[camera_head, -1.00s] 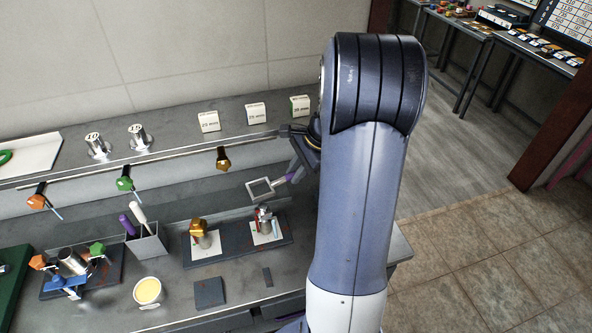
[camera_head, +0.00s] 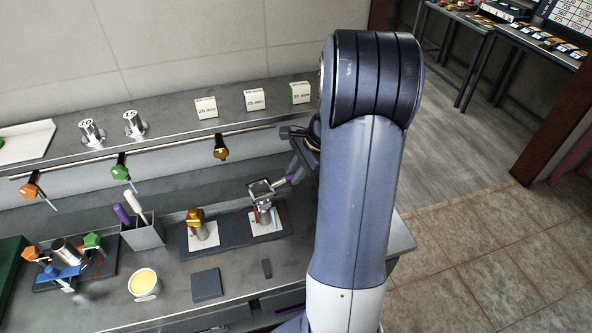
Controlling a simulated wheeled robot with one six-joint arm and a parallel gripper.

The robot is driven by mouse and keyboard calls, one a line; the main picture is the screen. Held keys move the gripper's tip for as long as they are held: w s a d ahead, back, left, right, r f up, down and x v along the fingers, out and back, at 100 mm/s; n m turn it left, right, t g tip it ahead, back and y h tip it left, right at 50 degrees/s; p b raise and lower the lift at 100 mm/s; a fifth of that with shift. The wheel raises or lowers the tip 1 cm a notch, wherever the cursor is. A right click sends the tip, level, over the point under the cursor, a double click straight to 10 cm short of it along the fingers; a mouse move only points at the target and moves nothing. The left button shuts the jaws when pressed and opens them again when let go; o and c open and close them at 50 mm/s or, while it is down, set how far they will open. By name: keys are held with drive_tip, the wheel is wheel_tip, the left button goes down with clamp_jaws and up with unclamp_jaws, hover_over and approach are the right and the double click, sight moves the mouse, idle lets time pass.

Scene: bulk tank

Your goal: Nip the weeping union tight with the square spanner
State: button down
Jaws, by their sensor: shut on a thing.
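The square spanner (camera_head: 262,187) has an open square metal head and a purple handle. My gripper (camera_head: 299,170) is shut on its handle, partly hidden behind my arm. The spanner head overlaps the top of the right-hand metal union (camera_head: 265,214), which stands upright on a white card on a dark plate. I cannot tell whether the head is seated around it or just above it. A second union with a gold hexagonal top (camera_head: 196,217) stands to its left. No drip is clear enough to tell which union weeps.
A rail with hanging coloured fittings (camera_head: 120,172) runs behind. A grey holder (camera_head: 143,236) with purple and white handles, a yellow-filled cup (camera_head: 144,283) and a valve assembly (camera_head: 67,262) stand left. Number cards (camera_head: 255,99) line the shelf.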

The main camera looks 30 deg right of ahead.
drive_tip(key=shift+f+b, duration=1.65)
drive_tip(key=shift+f, duration=0.9)
drive_tip(key=shift+s+a+m+t+h+p, duration=0.1)
drive_tip(key=shift+s+a+m+t+h, duration=0.25)
drive_tip(key=shift+s+m, duration=0.65)
drive_tip(key=shift+s+a+m+t+h+p, duration=0.15)
drive_tip(key=shift+s+a+m+t+h, duration=0.3)
drive_tip(key=shift+m, duration=0.75)
drive_tip(key=shift+s+a+m+t+h+p, duration=0.15)
drive_tip(key=shift+s+a+m, duration=0.25)
drive_tip(key=shift+s+m, duration=0.7)
drive_tip(key=shift+w+d+n, duration=0.2)
drive_tip(key=shift+d+n, duration=0.05)
drive_tip(key=shift+n, duration=0.05)
